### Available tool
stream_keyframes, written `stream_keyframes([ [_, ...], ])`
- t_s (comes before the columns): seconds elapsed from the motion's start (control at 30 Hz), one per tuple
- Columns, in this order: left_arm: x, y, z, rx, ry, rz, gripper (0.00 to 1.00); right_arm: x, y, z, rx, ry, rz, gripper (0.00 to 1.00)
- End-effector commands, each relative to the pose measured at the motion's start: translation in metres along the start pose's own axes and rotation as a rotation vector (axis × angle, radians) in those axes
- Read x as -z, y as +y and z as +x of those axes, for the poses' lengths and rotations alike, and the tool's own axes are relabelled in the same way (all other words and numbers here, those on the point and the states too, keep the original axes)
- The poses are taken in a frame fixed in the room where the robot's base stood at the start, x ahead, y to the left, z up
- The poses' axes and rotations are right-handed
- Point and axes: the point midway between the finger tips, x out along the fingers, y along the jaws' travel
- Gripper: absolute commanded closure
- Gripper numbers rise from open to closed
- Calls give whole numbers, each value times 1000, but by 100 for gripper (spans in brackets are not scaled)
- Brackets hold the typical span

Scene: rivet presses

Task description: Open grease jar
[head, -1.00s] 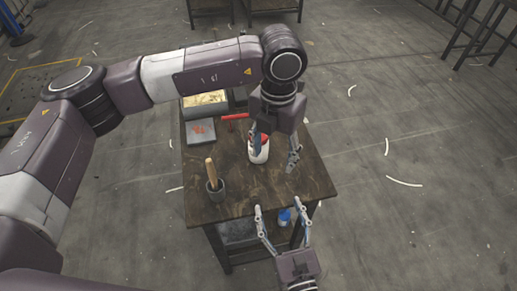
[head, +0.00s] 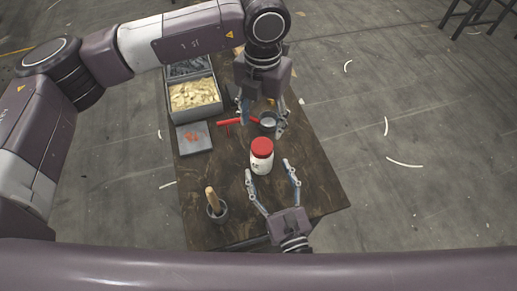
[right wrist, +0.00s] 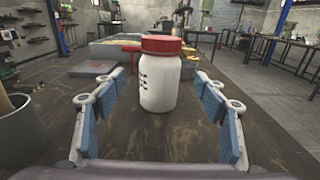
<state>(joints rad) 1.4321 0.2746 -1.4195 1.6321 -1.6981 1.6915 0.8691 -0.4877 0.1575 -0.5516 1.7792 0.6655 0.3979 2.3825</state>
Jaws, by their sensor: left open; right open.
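The grease jar (head: 261,160) is white with a red lid (head: 262,147) and stands upright on the dark wooden table. It also shows in the right wrist view (right wrist: 159,85), with the lid on top and dark print on its side. My right gripper (head: 270,168) is open, low over the table, on the near side of the jar; the jar stands ahead of and between its blue-padded fingers, with no contact visible. My left gripper (head: 263,127) is open above the far part of the table, beyond the jar.
A mortar (head: 217,212) with a wooden pestle stands at the near left. The table's right side is clear.

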Motion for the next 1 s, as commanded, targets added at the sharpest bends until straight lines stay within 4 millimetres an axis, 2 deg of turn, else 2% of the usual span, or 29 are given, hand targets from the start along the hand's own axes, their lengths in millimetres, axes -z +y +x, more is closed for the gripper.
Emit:
stream_keyframes([
  [0.2,0,0,0,0,0,1,45,0,0,35,2,-1,2,34],
  [0.4,0,0,0,0,0,0,45,0,-1,59,2,0,1,34],
  [0.57,0,0,0,0,0,1,45,0,0,67,1,1,1,34],
  [0.8,0,0,0,0,0,1,45,0,0,68,1,2,0,34],
  [1.0,0,0,0,0,0,1,45,0,0,67,1,1,0,55],
])
